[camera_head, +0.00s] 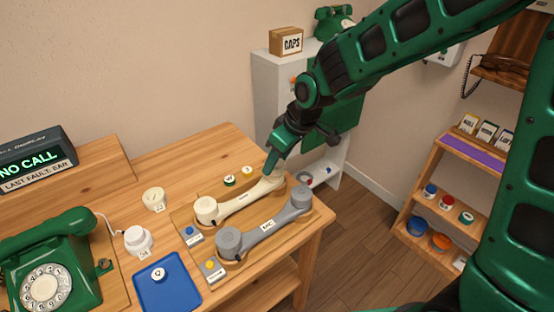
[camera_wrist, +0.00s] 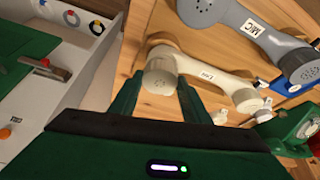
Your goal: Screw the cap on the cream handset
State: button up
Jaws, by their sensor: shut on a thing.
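The cream handset (camera_head: 240,201) lies on a wooden board on the table, behind the grey handset. In the wrist view the cream handset (camera_wrist: 205,74) runs right from its near end, with a small label on its grip. A cream cap (camera_wrist: 158,78) with small holes is at that near end. My gripper (camera_wrist: 158,98) has a finger on either side of this cap and is shut on it. In the head view my gripper (camera_head: 275,165) is at the far right end of the cream handset and hides much of that end. I cannot tell how tightly the cap sits.
The grey handset (camera_head: 265,233), labelled MIC, lies close in front. A blue tray (camera_head: 180,291), a white jar (camera_head: 138,241), a cream cup (camera_head: 154,199) and a green dial phone (camera_head: 48,270) stand left. The display (camera_head: 35,160) reads NO CALL, LAST FAULT: EAR. A shelf (camera_head: 440,195) stands right.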

jog(key=shift+f, duration=0.65)
jog(key=o, duration=1)
jog(key=v, duration=1)
jog(key=shift+d+r, duration=0.15)
jog(key=shift+r, duration=0.2)
